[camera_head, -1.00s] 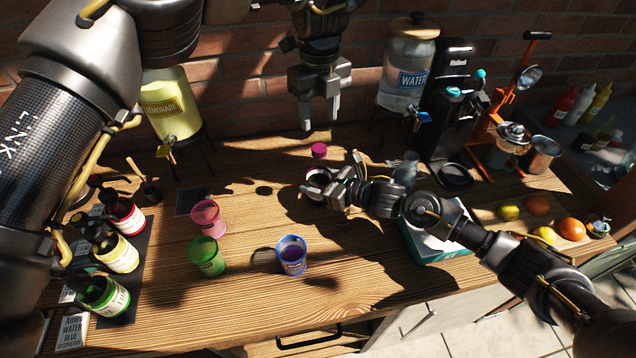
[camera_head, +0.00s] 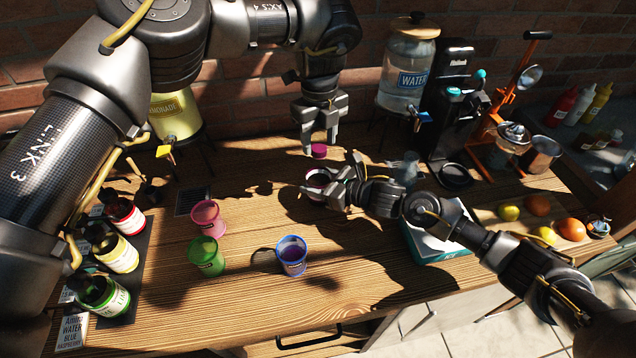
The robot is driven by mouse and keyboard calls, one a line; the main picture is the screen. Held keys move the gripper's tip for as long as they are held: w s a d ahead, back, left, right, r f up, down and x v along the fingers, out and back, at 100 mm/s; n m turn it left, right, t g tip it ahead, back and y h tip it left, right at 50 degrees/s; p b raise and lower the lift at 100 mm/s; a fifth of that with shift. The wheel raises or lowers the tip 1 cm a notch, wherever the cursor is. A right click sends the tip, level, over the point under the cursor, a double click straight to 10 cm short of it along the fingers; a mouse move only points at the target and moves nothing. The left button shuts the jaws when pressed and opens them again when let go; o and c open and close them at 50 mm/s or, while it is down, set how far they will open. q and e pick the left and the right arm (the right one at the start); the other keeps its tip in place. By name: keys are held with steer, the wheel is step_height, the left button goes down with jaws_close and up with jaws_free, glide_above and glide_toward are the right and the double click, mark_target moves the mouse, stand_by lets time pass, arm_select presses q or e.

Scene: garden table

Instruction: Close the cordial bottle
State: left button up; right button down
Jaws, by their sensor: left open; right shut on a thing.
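A small magenta cap (camera_head: 319,151) sits near the middle of the counter, toward the wall. My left gripper (camera_head: 320,148) is open, pointing down, with its fingertips on either side of the cap; whether they touch it is unclear. Just in front of the cap is a round, dark-topped vessel, apparently the cordial bottle (camera_head: 315,179), mostly hidden by my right gripper. My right gripper (camera_head: 327,188) reaches in from the right, low over the counter, and is shut on this bottle.
Pink (camera_head: 207,217), green (camera_head: 206,256) and blue (camera_head: 292,255) cups stand in front. Syrup bottles (camera_head: 118,253) line the left. A lemonade dispenser (camera_head: 176,113), water dispenser (camera_head: 407,67) and black machine (camera_head: 452,100) stand behind. A teal-edged box (camera_head: 437,249) lies under my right arm.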

arm_select(q)
steer(key=shift+f, duration=0.6)
arm_select(e)
steer(key=shift+r, duration=0.1)
arm_select(q)
steer(key=shift+c, duration=0.4)
steer(key=c, duration=0.9)
steer(key=o, duration=1.1)
steer(key=shift+o, duration=0.2)
step_height(320, 180, up, 12)
arm_select(e)
steer(key=shift+c, duration=1.9)
jaws_free()
